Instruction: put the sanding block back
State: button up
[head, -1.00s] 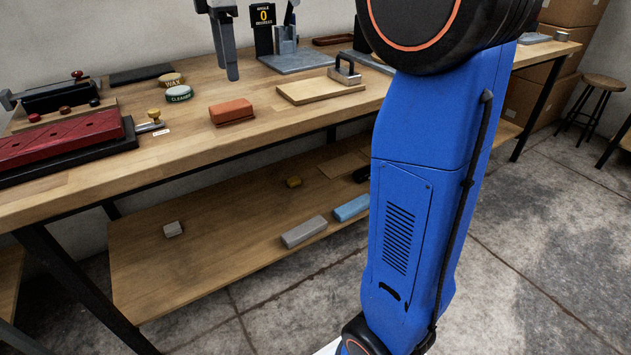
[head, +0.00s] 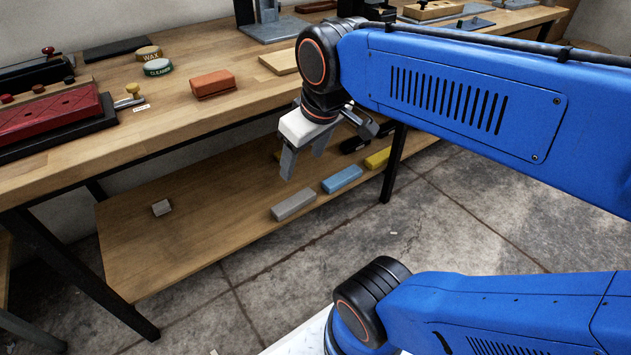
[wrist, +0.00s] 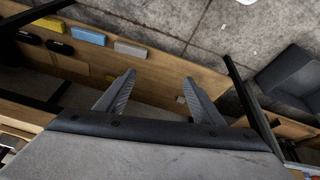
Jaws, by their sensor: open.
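An orange-brown block (head: 213,84) lies on the bench top, left of centre; it may be the sanding block, but I cannot tell for sure. On the lower shelf lie a grey block (head: 293,204), a blue block (head: 342,179) and a yellow block (head: 378,158) in a row. The wrist view also shows the grey block (wrist: 130,50), the blue block (wrist: 88,37) and the yellow block (wrist: 53,25). My gripper (head: 304,164) is open and empty, fingers pointing down, in front of the bench edge and above the shelf. Its fingers also show in the wrist view (wrist: 158,80).
The bench top (head: 190,115) overhangs the lower shelf (head: 200,230). Wax (head: 149,53) and cleaner (head: 158,68) tins and a red tray (head: 50,115) stand on the bench. A bench leg (head: 394,162) is right of the yellow block.

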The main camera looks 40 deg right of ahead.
jog(key=s+f, duration=0.1)
jog(key=s+f+m, duration=0.1)
jog(key=f, duration=0.1)
jog(key=s+f+m, duration=0.1)
jog(key=shift+s+d+f+t, duration=0.2)
jog(key=shift+s+f+t, duration=0.05)
jog(key=shift+f+t, duration=0.1)
